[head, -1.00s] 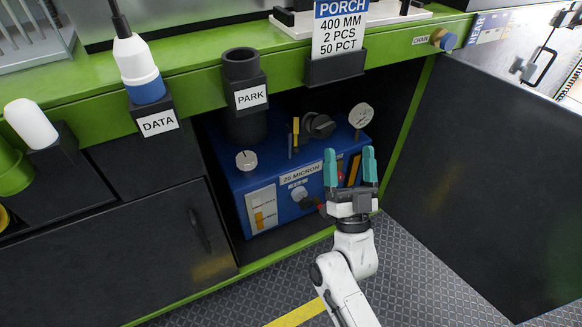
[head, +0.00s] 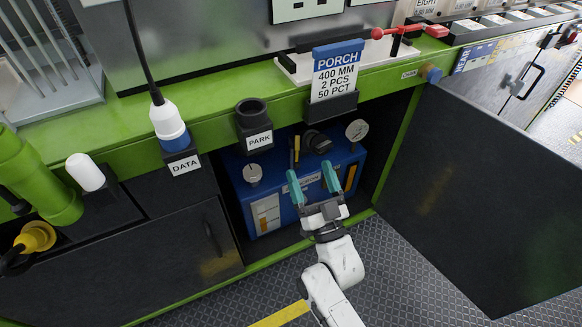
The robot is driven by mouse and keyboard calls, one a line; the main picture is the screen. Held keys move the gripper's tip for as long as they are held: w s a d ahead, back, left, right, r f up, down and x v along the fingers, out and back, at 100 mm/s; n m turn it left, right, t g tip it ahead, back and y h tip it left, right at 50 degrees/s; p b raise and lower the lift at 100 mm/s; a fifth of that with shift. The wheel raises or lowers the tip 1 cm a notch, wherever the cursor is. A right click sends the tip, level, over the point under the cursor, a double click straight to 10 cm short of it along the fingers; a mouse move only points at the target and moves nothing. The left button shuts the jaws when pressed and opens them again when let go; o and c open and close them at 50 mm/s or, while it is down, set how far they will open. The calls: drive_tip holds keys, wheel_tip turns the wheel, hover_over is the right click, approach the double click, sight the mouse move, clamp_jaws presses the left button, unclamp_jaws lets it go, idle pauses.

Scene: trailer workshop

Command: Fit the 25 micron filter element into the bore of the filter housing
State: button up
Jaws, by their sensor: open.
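A blue unit (head: 274,186) sits in the open cabinet under the green bench, with knobs, gauges and yellow parts on it. A label on its front (head: 311,179) shows only in part, with "CRON" readable. My gripper (head: 312,181) has two teal fingers spread apart, with nothing seen held between them. It is in front of the unit's middle, its fingers pointing up and into the cabinet, and it hides part of the unit's front. I cannot tell whether it touches the unit. I cannot make out a separate filter element or the housing bore.
The dark cabinet door (head: 468,190) stands open at the right. The green bench edge (head: 219,132) runs above the opening, with the PARK holder (head: 254,128), DATA plug (head: 168,122) and PORCH card (head: 336,75). A closed dark door (head: 150,255) is at left. The chequered floor (head: 400,275) is clear.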

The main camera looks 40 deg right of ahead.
drive_tip(key=a+n+y+p, duration=0.1)
drive_tip(key=p, duration=0.1)
drive_tip(key=w+a+r+y+p, duration=0.1)
drive_tip(key=a+p, duration=0.1)
drive_tip(key=a+n+g+y+p, duration=0.1)
drive_tip(key=y+p, duration=0.1)
drive_tip(key=shift+w+a+r+n+p, duration=0.25)
drive_tip(key=shift+w+a+n+p, duration=0.05)
drive_tip(key=shift+a, duration=0.05)
drive_tip(key=shift+c, duration=0.2)
